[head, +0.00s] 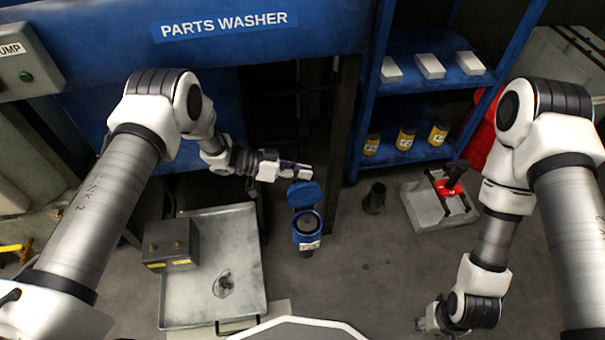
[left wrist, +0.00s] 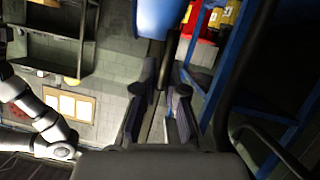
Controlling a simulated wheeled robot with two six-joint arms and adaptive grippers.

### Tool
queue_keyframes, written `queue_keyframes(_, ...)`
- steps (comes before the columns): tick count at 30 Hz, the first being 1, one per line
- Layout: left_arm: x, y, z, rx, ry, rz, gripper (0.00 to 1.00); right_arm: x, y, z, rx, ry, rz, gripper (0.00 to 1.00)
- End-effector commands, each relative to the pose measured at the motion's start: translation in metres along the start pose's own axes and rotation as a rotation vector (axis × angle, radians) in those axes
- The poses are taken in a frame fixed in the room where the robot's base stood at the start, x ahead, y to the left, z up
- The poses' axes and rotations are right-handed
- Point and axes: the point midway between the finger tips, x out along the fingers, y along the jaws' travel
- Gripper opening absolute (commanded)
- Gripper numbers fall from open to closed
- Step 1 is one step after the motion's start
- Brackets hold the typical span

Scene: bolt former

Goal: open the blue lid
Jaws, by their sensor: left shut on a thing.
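The blue lid (head: 304,194) stands raised at the far side of a blue container (head: 306,238) with a pale label, and the container's dark round opening shows. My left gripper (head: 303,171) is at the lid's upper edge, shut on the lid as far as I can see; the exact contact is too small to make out. In the left wrist view the left fingers (left wrist: 160,98) flank a thin dark strip, and a blue rounded surface (left wrist: 157,18), probably the lid, shows beyond the fingertips. My right gripper (head: 426,322) hangs low at the bottom right, away from the container; its jaws are unclear.
A metal tray (head: 215,303) with a grey box (head: 170,246) lies left of the container. A dark cup (head: 375,198) and a grey block with a red clamp (head: 437,208) stand to the right. A blue shelf (head: 420,87) holds yellow jars and pale boxes behind.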

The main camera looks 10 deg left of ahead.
Motion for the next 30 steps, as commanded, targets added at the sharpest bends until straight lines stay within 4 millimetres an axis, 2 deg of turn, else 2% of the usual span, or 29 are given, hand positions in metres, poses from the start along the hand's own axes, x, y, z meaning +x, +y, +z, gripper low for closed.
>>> queue_keyframes(10, 0.0014, 0.0011, 0.0034, -0.002, -0.006, 0.002, 0.00, 0.0006, 0.0000, -0.0001, 0.000, 0.000, 0.000, 0.40)
queue_keyframes(12, 0.0014, 0.0012, 0.0034, -0.002, -0.006, 0.002, 0.31, 0.0006, 0.0000, -0.0002, 0.000, 0.000, 0.000, 0.40)
queue_keyframes(13, 0.0013, 0.0011, 0.0032, -0.002, -0.006, 0.002, 0.35, 0.0006, 0.0000, -0.0001, 0.000, 0.000, 0.000, 0.40)
queue_keyframes(30, 0.0001, 0.0048, 0.0004, 0.000, -0.003, 0.002, 0.35, -0.0036, 0.0000, -0.0002, 0.000, 0.000, 0.000, 0.40)
